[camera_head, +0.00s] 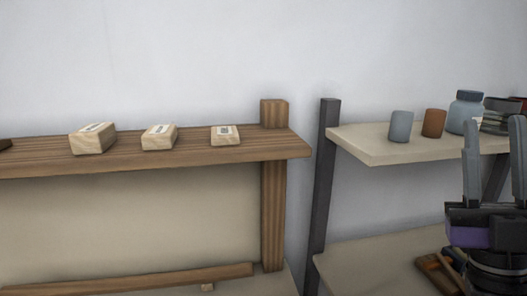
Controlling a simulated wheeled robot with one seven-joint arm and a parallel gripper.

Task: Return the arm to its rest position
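My gripper (494,124) is at the right edge of the head view. Its two grey fingers point up and stand apart, with nothing visible held between them. The fingers overlap the right shelf (375,152) in the picture; I cannot tell how far it is from them. Part of my wrist, black with a purple patch, shows below the fingers. The rest of my arm is out of view.
The right shelf holds a grey cup (401,126), a brown cup (433,123), a lidded blue-grey jar (465,112) and a dark stack (499,115). A wooden shelf (190,153) at left carries several pale blocks (93,139). A dark post (322,190) stands between the shelves.

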